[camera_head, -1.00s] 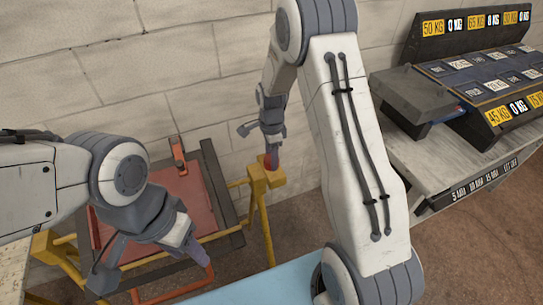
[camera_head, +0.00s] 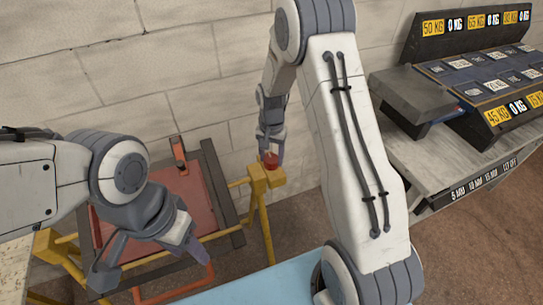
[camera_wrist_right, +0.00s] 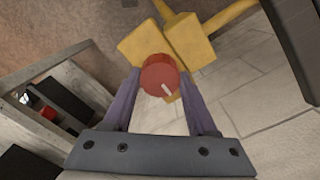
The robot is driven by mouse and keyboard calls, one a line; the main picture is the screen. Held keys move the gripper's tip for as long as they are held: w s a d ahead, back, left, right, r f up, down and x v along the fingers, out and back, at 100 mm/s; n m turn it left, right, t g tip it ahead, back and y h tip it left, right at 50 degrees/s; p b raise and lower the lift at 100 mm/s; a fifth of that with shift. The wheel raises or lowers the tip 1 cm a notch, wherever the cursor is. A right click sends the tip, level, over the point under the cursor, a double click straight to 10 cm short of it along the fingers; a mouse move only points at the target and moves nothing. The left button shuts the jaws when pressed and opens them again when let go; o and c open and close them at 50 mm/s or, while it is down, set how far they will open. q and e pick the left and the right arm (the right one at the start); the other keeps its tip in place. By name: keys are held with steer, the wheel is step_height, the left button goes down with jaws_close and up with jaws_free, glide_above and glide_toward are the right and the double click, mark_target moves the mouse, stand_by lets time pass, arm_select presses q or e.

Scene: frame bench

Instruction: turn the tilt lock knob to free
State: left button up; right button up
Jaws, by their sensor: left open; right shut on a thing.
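The tilt lock knob (camera_head: 269,160) is a round red knob on top of a yellow post (camera_head: 262,180) of the frame. In the right wrist view the knob (camera_wrist_right: 158,73) shows a white pointer line aimed to the lower right. My right gripper (camera_head: 271,150) is shut on the knob, with its purple-grey fingers on either side of it in the wrist view (camera_wrist_right: 161,84). My left gripper (camera_head: 152,268) is open and empty, low on the left in front of the frame. The knob's markings, if any, are too small to tell.
A yellow trestle frame with a reddish tilted panel (camera_head: 203,203) stands behind my left gripper. A pale block wall (camera_head: 180,60) is close behind it. A grey bench (camera_head: 440,170) with weight-labelled racks stands at the right. A light blue surface (camera_head: 260,285) lies in front.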

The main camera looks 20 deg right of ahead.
mark_target(272, 158)
steer(key=n, duration=0.4)
steer(key=shift+r+n, duration=0.1)
steer(key=shift+n, duration=0.2)
steer(key=n, duration=0.4)
steer(key=shift+n, duration=0.3)
steer(key=n, duration=0.4)
steer(key=shift+n, duration=1.9)
steer(key=o, duration=1.4)
steer(key=shift+c, duration=0.2)
step_height(272, 158, up, 10)
steer(key=b, duration=0.1)
steer(key=shift+r, duration=0.2)
